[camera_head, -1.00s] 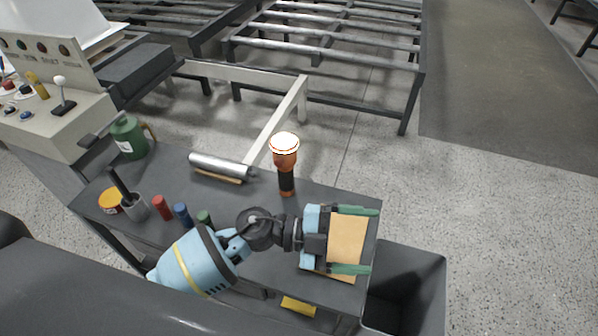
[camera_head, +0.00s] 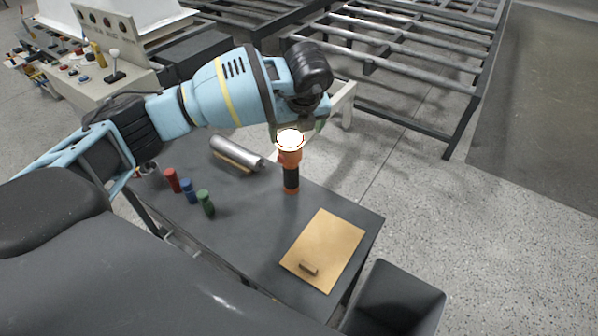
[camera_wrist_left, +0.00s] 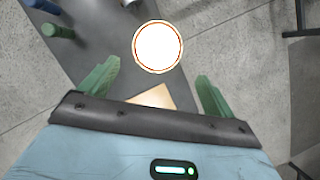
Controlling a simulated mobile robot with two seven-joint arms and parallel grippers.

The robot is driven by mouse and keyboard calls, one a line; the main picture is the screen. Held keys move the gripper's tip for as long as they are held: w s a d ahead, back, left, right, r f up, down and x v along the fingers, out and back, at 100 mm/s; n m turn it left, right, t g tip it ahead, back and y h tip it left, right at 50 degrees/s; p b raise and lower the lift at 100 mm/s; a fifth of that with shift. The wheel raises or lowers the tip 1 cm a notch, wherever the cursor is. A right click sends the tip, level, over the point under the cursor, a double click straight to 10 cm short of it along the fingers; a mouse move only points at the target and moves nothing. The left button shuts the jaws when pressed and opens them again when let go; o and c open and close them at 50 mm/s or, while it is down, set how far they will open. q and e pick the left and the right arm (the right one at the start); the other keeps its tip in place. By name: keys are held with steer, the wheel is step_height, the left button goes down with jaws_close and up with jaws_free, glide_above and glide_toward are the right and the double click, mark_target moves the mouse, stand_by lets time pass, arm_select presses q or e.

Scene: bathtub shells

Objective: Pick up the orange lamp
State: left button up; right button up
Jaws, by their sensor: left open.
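The orange lamp (camera_head: 290,161) stands upright on the dark table (camera_head: 240,225), with a lit white top and a black lower grip. In the left wrist view the lamp's glowing round top (camera_wrist_left: 158,47) lies just beyond the fingertips and roughly midway between them. My left gripper (camera_head: 298,130) is over the lamp, pointing down, and partly hidden by my own wrist in the head view. Its green fingers show spread apart and empty in the left wrist view (camera_wrist_left: 157,82). My right gripper does not show.
A silver cylinder (camera_head: 237,152) lies left of the lamp. Red (camera_head: 171,181), blue (camera_head: 190,190) and green (camera_head: 205,203) small cylinders stand further left. A tan board (camera_head: 323,245) with a small brown block (camera_head: 309,268) lies at front right. A dark bin (camera_head: 395,300) stands beside the table.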

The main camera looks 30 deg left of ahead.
mark_target(291, 139)
arm_select(q)
steer(key=shift+w+a+r, duration=0.15)
steer(key=shift+a+r, duration=0.25)
steer(key=shift+a, duration=0.05)
steer(key=shift+x, duration=3.95)
steer(key=shift+c, duration=0.2)
steer(key=c, duration=1.4)
